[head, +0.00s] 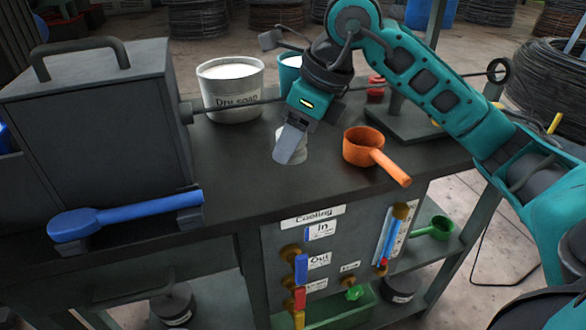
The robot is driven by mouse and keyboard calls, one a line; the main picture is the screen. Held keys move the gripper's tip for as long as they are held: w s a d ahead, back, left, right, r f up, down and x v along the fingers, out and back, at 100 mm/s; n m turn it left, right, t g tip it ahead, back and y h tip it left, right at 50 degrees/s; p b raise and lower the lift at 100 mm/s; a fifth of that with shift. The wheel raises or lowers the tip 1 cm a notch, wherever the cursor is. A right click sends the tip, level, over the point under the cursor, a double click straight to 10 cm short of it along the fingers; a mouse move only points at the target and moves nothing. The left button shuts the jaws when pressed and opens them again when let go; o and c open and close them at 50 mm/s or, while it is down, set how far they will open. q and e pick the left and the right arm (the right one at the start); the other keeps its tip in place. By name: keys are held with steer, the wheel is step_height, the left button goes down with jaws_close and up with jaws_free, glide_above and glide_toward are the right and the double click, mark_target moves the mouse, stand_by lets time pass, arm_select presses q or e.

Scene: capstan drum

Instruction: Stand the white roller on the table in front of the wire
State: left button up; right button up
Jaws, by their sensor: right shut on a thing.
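The white roller (303,155) is in the middle of the dark table (245,187), mostly hidden behind my right gripper (287,156). The right gripper points down and is shut on the roller. The roller looks upright, with its lower end at or close to the tabletop; I cannot tell if it touches. The wire (245,103) runs from the grey box on the left, behind the gripper, towards the right stand. The roller shows on the near side of the wire. My left gripper is not in view.
A grey box (95,130) fills the left, with a blue scoop (125,215) before it. A white Dry soap tub (232,95) and a teal cup (287,75) stand behind the wire. An orange scoop (362,147) lies right of the roller. The front middle is clear.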

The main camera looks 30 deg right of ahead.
mark_target(299, 150)
step_height(299, 150, down, 5)
steer(key=shift+b, duration=0.4)
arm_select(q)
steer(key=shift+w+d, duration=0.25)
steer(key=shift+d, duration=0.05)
arm_select(e)
steer(key=shift+f, duration=0.1)
steer(key=shift+f, duration=0.2)
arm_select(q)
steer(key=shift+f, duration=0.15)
arm_select(e)
steer(key=o, duration=1.1)
steer(key=shift+c, duration=0.2)
steer(key=shift+d+r, duration=0.1)
steer(key=shift+r, duration=0.5)
arm_select(q)
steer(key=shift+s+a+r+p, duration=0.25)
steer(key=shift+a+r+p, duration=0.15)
steer(key=shift+p, duration=0.45)
arm_select(e)
steer(key=v, duration=1.1)
